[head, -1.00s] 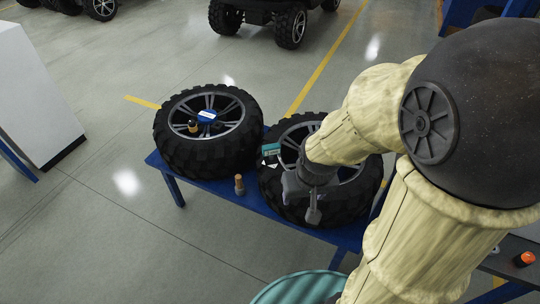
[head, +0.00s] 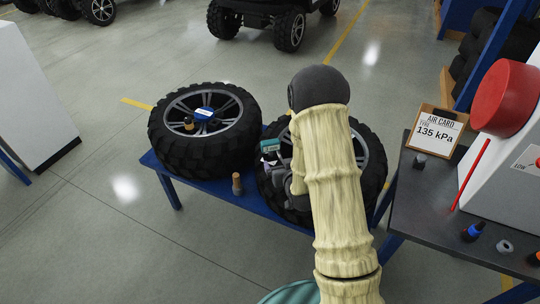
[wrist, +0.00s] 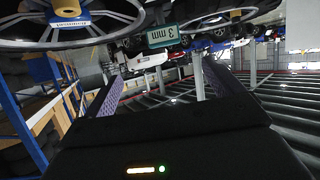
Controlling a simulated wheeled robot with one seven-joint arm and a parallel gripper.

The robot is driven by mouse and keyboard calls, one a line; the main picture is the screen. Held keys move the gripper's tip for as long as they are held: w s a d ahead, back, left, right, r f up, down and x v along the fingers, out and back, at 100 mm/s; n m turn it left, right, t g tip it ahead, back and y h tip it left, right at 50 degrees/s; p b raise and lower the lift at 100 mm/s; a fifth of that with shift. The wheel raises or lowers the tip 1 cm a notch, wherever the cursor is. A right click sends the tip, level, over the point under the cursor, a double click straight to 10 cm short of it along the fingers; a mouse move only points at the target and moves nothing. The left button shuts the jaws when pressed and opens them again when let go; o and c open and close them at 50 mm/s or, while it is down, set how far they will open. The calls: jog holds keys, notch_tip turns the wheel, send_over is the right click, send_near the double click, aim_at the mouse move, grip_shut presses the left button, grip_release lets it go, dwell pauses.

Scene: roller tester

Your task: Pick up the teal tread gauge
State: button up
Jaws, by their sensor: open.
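The teal tread gauge (head: 270,145) is a small block at the left side of the right tire (head: 372,160), close to the left tire. In the wrist view the gauge (wrist: 163,36) shows a "3 mm" label, upside down, beyond the fingertips and between their lines. My gripper (wrist: 156,72) is open, with nothing between its purple-padded fingers. In the head view my gripper (head: 277,168) is just on the near side of the gauge, partly hidden by my arm. Some gap to the gauge shows in the wrist view.
A brown-topped peg (head: 237,184) stands on the blue table (head: 212,186). At right, a dark bench (head: 425,205) holds an air card (head: 437,130) and a red-topped machine (head: 506,97).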

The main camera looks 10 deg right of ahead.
notch_tip(320, 180, down, 6)
jog(key=t+y+b, duration=0.1)
jog(key=t+b, duration=0.1)
jog(key=t, duration=0.2)
jog(key=shift+s+f+t, duration=0.15)
jog(key=shift+s+t, duration=0.15)
jog(key=shift+s, duration=0.15)
jog(key=shift+w, duration=0.1)
